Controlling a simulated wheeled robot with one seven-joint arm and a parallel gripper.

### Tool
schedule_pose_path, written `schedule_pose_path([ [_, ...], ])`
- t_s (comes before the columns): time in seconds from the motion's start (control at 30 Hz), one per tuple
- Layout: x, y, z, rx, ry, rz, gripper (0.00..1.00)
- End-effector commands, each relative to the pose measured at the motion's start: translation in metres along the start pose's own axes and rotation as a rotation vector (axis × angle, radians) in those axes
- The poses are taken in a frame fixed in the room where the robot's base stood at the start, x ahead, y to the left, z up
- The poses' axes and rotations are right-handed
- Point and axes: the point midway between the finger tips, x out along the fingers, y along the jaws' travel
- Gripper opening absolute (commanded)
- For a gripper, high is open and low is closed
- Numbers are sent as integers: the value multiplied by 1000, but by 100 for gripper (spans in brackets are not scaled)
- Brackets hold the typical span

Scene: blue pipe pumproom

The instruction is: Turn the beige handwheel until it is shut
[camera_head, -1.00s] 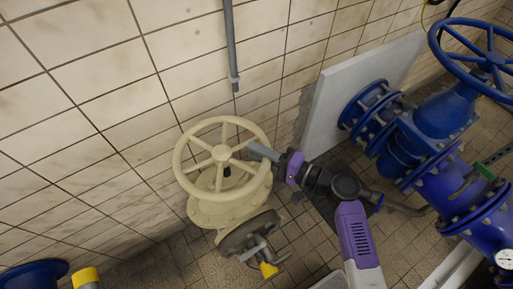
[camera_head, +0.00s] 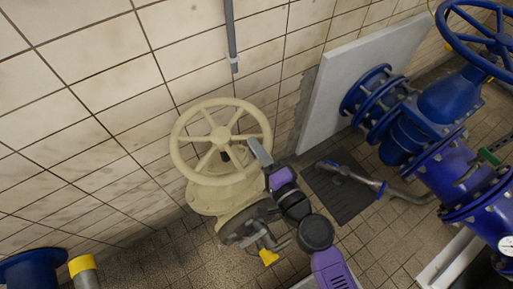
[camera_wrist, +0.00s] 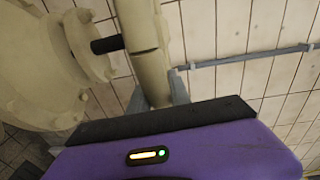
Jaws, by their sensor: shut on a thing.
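The beige handwheel (camera_head: 221,135) sits on top of a beige valve body (camera_head: 212,200) in the head view, its spokes and most of its rim in sight. My gripper (camera_head: 258,150) is at the right side of the wheel and shut on its rim. In the wrist view the fingers of my gripper (camera_wrist: 160,92) hold the rim of the handwheel (camera_wrist: 146,50) between them. The wheel's hub and the black stem (camera_wrist: 106,45) show to the left there. The rim right at the fingertips is partly hidden by them.
A blue valve with a blue handwheel (camera_head: 497,42) and blue pipes (camera_head: 470,180) stands at the right. A grey slab (camera_head: 350,85) leans by the tiled wall behind. A grey conduit (camera_head: 231,40) runs down the wall. A yellow-handled fitting (camera_head: 268,256) sits low in front of the valve.

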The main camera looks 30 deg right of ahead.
Motion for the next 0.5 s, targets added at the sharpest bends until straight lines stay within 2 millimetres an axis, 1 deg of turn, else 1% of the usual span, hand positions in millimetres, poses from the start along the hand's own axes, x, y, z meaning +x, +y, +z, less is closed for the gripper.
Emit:
schedule_pose_path([
  [0.03, -2, 3, 3, 5, -4, 5, 0],
  [0.3, -2, 3, 6, 6, -10, 6, 0],
  [0.33, -2, 3, 6, 6, -10, 6, 28],
  [0.37, -2, 3, 6, 6, -10, 6, 34],
  [0.4, -2, 3, 6, 6, -10, 6, 41],
  [0.43, -2, 2, 5, 5, -10, 5, 45],
  [0.5, -1, 2, 5, 5, -9, 4, 45],
])
